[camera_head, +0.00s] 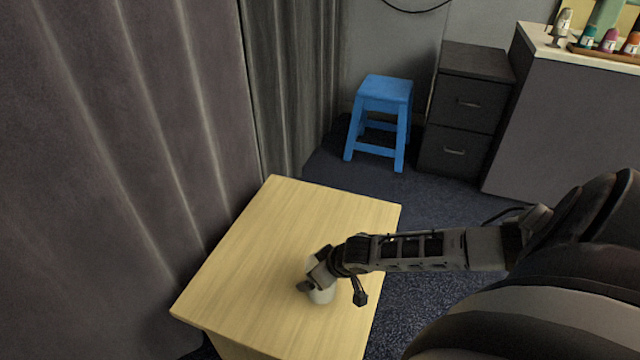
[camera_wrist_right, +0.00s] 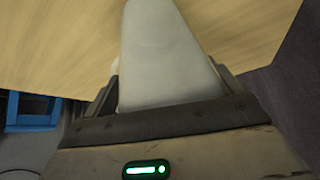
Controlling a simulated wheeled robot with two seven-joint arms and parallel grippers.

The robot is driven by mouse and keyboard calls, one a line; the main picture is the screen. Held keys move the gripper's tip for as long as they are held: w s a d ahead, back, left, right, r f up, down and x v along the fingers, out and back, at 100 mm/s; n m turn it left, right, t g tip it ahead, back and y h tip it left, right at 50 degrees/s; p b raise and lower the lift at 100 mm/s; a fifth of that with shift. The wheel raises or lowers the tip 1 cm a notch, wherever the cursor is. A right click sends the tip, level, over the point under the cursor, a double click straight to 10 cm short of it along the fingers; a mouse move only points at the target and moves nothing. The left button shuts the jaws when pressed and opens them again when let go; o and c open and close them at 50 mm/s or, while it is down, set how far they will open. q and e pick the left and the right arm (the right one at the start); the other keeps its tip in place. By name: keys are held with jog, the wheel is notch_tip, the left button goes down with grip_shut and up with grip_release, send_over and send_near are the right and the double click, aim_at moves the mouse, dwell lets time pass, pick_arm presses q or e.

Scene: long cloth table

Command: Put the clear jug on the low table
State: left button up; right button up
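The clear jug (camera_head: 322,294) looks pale and whitish, and it is at the low table (camera_head: 250,260), toward its right front part. I cannot tell if its base touches the tabletop. My right gripper (camera_head: 312,278) comes in from the right and covers much of the jug. In the right wrist view, the jug (camera_wrist_right: 165,50) fills the space between the fingers of the right gripper (camera_wrist_right: 168,85), which look closed against its sides. The low table's wood top (camera_wrist_right: 60,45) shows behind it. My left gripper is in no view.
A grey curtain (camera_head: 110,150) hangs along the table's left side. A blue stool (camera_head: 385,92) and a dark drawer cabinet (camera_head: 465,110) stand behind. A counter (camera_head: 560,110) with small bottles is at the right. The tabletop around the jug is bare.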

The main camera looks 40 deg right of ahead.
jog(key=shift+r, duration=0.1)
jog(key=a+p+v, duration=0.1)
jog(key=p+v, duration=0.4)
jog(key=v, duration=0.7)
jog(key=s+a+n+y, duration=0.1)
jog(key=s+a+y, duration=0.2)
jog(key=a, duration=1)
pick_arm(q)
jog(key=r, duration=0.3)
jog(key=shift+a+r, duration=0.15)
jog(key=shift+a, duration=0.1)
pick_arm(e)
jog(key=s+a+r+t, duration=0.1)
jog(key=a+r+t, duration=0.3)
jog(key=a+r, duration=0.3)
notch_tip(320, 180, up, 3)
jog(key=shift+s+a+f+t, duration=0.2)
jog(key=shift+s+a+t, duration=0.15)
jog(key=shift+a+t, duration=0.05)
